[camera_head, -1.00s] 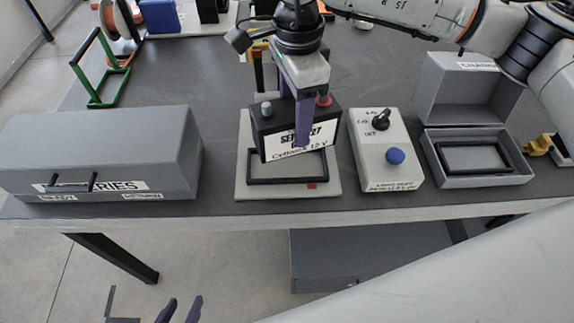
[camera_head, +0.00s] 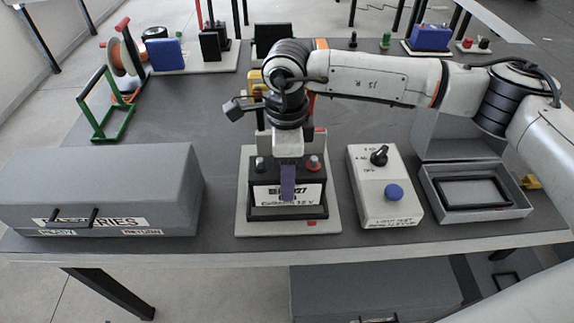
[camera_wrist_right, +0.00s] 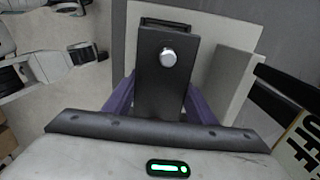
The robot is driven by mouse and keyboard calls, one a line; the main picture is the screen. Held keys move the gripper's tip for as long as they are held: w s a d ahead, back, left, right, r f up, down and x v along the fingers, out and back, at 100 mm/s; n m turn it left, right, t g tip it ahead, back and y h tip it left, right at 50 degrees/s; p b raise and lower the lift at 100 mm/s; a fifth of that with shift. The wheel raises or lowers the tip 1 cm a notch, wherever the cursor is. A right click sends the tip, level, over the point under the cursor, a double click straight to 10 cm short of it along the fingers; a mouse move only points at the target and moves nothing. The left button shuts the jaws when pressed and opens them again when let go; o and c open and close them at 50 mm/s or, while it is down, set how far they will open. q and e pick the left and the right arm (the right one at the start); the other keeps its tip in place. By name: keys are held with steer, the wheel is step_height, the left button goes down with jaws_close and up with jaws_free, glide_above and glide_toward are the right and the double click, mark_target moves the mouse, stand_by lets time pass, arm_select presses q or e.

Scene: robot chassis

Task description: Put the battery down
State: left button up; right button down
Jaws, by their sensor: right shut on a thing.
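The battery (camera_head: 262,178) is a dark box with a white label, a grey terminal and a red terminal. In the head view it stands upright on the grey test plate (camera_head: 244,226), its lower edge at the black frame on that plate. I cannot tell whether it bears fully on the plate. My right gripper (camera_head: 288,188) is shut on the battery from above, a purple finger down its front. In the right wrist view the battery (camera_wrist_right: 160,85) sits between the two purple fingers. My left gripper is not in view.
A grey box with knob and blue button (camera_head: 385,190) stands right of the plate. Beyond it is an open grey case (camera_head: 475,212). A closed grey batteries case (camera_head: 100,180) is at left, a green frame (camera_head: 110,130) behind it.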

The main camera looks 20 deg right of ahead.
step_height(320, 180, down, 2)
steer(key=shift+w+f, duration=0.1)
steer(key=shift+f, duration=0.3)
steer(key=shift+f, duration=0.15)
steer(key=c, duration=0.8)
jaws_free()
steer(key=shift+f, duration=0.15)
steer(key=shift+r, duration=0.55)
step_height(320, 180, up, 11)
steer(key=shift+r+b, duration=0.1)
steer(key=shift+b, duration=0.55)
steer(key=shift+s, duration=0.25)
